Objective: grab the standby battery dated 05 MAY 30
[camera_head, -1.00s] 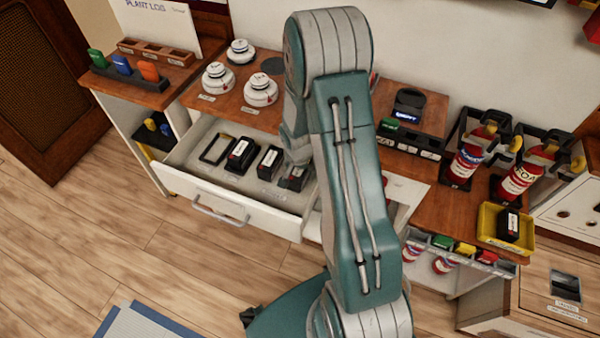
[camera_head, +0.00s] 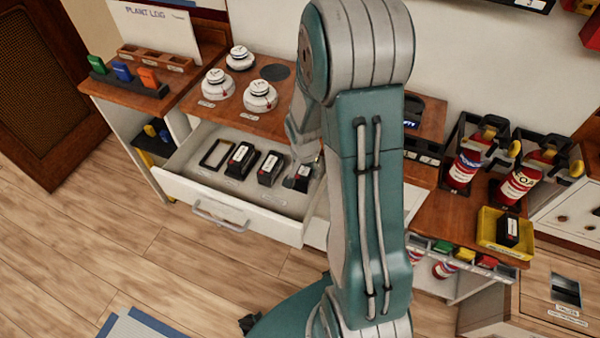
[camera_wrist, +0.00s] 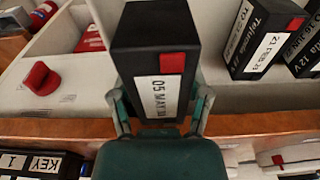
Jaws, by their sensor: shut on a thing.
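A black standby battery (camera_wrist: 155,45) with a red square and a white label reading "05 MAY 3", its last digit hidden, fills the middle of the wrist view. My gripper (camera_wrist: 158,105) is shut on it, one finger on each side. In the head view the held battery (camera_head: 300,181) is at the right end of the open drawer (camera_head: 235,195), partly covered by my gripper (camera_head: 303,163). Whether it clears the drawer floor is hard to tell. Two other black batteries stand to its left, a middle one (camera_head: 270,167) and a left one (camera_head: 240,158).
An empty black frame (camera_head: 203,160) lies at the drawer's left. White round detectors (camera_head: 260,95) stand on the wooden top behind. At the right are red extinguishers (camera_head: 463,168) in black holders and a yellow tray (camera_head: 487,228) with a black block (camera_head: 508,231).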

